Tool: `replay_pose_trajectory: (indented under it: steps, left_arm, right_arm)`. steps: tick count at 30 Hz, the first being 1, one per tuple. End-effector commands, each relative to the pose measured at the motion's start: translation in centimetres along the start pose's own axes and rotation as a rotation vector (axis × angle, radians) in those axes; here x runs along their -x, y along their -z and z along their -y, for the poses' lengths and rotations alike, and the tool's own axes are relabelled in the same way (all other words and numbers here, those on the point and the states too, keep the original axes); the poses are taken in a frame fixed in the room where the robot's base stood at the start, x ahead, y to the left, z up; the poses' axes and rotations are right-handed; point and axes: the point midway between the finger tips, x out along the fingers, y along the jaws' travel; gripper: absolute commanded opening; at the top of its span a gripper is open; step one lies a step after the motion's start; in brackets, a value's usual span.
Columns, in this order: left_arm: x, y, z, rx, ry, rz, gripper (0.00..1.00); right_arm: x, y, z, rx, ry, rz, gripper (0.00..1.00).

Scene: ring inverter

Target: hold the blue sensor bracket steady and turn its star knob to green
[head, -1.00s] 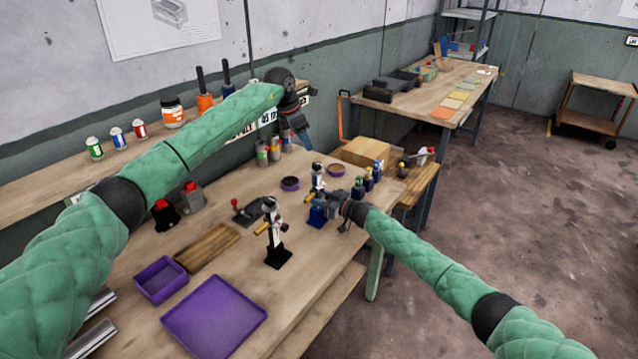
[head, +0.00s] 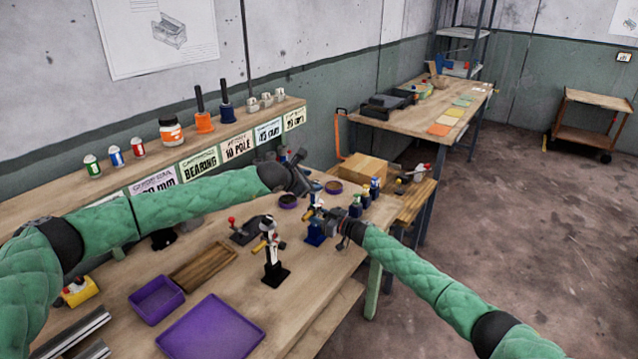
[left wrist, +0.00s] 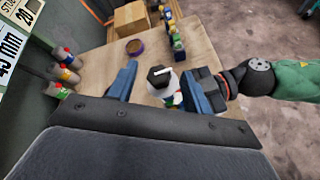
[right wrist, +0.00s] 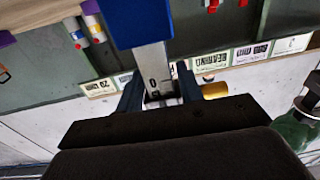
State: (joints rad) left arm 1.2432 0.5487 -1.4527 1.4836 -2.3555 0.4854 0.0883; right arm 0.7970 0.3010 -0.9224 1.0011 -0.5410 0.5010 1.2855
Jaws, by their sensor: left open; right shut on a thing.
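The blue sensor bracket (head: 315,238) stands on the bench beyond a similar black bracket (head: 274,262). My right gripper (head: 332,222) is shut on the blue bracket's grey upright, which shows between its fingers in the right wrist view (right wrist: 153,72), next to the blue block (right wrist: 138,22). My left gripper (head: 310,192) is open just above the bracket, pointing down. In the left wrist view the dark star knob (left wrist: 160,76) with a white pointer lies between the open fingers. White, green and red show below the knob; the pointer's exact colour zone is unclear.
Purple trays (head: 212,328) and a wooden tray (head: 203,266) lie at the bench front left. A purple dish (left wrist: 135,47) is near the left fingers.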

Motion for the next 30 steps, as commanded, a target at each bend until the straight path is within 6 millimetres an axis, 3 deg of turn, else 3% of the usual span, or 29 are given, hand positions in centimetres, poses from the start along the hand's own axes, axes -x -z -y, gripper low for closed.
replay_pose_trajectory:
  steps: [9,18,30]
  left_arm:
    - [-0.9,1.9,0.3,0.181,0.058,0.241,0.5]
    - [0.0,3.6,0.1,0.341,0.13,0.457,0.5]
    - [0.4,4.1,-0.1,0.411,0.171,0.556,0.5]
  right_arm:
    - [0.0,0.0,0.0,0.0,0.0,0.0,0.01]
    - [0.0,0.0,0.0,0.0,0.0,0.0,0.01]
    - [0.0,0.0,0.0,0.0,0.0,0.0,0.01]
